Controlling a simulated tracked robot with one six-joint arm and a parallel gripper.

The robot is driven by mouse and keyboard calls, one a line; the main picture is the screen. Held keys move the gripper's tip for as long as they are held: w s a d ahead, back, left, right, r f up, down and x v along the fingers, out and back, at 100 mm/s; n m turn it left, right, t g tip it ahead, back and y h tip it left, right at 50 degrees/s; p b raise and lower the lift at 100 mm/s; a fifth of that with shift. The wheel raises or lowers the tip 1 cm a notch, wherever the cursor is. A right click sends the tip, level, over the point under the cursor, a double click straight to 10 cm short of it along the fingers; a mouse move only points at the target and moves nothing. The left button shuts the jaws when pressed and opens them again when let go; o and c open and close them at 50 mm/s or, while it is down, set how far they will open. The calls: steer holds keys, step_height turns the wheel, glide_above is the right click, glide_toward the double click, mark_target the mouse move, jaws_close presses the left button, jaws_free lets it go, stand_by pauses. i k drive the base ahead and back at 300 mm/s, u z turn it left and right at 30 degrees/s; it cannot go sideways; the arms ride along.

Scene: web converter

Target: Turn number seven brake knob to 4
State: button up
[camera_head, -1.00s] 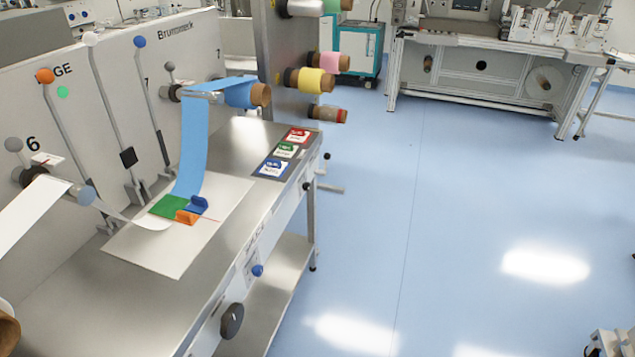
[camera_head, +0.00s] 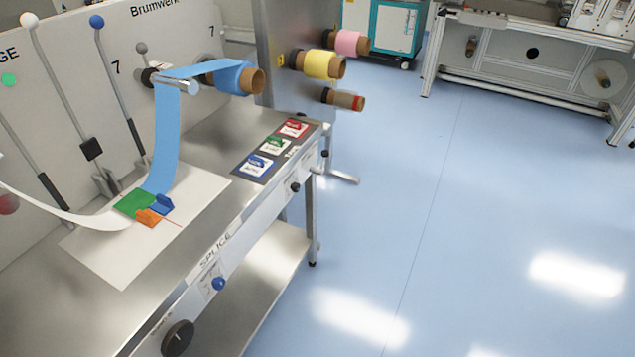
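I cannot tell which part is the number seven brake knob, and no knob scale is readable. A large black knob (camera_head: 178,338) and a smaller dark knob (camera_head: 295,188) are on the table's front face. My gripper is not in view.
The steel splice table (camera_head: 208,130) runs along the panel, with a white sheet (camera_head: 110,262) and green, blue and orange blocks on it. Yellow (camera_head: 322,64) and pink rolls jut out behind. Blue floor (camera_head: 420,230) is clear to the right.

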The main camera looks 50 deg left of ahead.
mark_target(295, 188)
steer(key=i, duration=1.4)
steer(key=u, duration=3.7)
